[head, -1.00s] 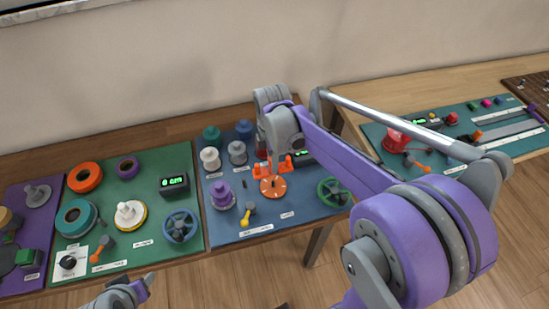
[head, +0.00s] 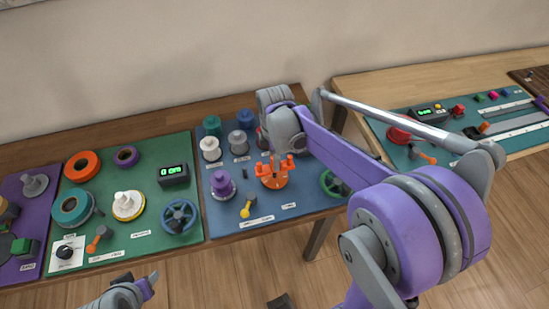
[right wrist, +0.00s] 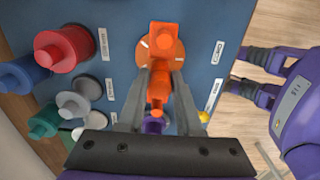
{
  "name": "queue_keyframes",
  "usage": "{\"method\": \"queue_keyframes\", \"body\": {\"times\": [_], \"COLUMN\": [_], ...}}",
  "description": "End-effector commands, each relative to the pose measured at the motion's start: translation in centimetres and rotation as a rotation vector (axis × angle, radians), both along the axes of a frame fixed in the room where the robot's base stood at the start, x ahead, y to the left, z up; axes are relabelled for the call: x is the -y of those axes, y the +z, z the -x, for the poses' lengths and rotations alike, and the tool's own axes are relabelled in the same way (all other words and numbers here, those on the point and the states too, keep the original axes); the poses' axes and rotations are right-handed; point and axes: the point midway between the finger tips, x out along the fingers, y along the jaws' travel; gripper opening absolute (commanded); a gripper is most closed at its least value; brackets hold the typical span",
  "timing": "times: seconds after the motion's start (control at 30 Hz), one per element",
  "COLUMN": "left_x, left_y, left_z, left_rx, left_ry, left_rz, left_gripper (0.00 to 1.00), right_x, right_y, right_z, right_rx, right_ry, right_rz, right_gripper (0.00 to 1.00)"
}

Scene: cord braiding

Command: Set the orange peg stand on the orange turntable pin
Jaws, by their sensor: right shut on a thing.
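The orange peg stand (head: 275,169), with upright pegs, is over the orange turntable (head: 281,184) on the blue mat and covers much of it. In the right wrist view the stand (right wrist: 158,88) hides most of the turntable disc (right wrist: 142,52). The pin is hidden, and I cannot tell whether the stand touches it. My right gripper (right wrist: 161,76) is shut on the stand; its fingers lie either side of it. My left gripper (head: 143,286) is away at the lower left in front of the table; in the right wrist view its fingers (right wrist: 262,75) show apart and empty.
On the blue mat (head: 230,215) stand a purple spool (head: 222,186), a white spool (head: 210,149), a grey spool (head: 238,143), a yellow-handled lever (head: 247,207) and a green wheel (head: 334,184). A green mat with a counter (head: 174,173) lies to the left.

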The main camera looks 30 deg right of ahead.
Motion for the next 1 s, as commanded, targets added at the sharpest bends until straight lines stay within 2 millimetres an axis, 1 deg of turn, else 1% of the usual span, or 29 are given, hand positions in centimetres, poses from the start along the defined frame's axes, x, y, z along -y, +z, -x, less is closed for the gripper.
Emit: {"method": "queue_keyframes", "body": {"times": [0.47, 0.83, 1.0], "left_x": [0.0, 0.0, 0.0], "left_y": [-0.2, -1.7, -2.0], "left_z": [0.1, 0.5, 0.6], "left_rx": [-0.001, -0.009, -0.011], "left_ry": [0.0, 0.0, 0.0], "left_rz": [0.0, 0.0, 0.0], "left_gripper": [0.5, 0.5, 0.5], "right_x": [0.0, 0.0, 0.0], "right_y": [-0.2, -2.1, -2.4], "right_z": [0.0, 0.0, 0.0], "right_rx": [0.0, -0.001, 0.0], "right_ry": [0.0, 0.0, 0.0], "right_rz": [0.0, 0.0, 0.0], "right_gripper": [0.0, 0.0, 0.0]}}
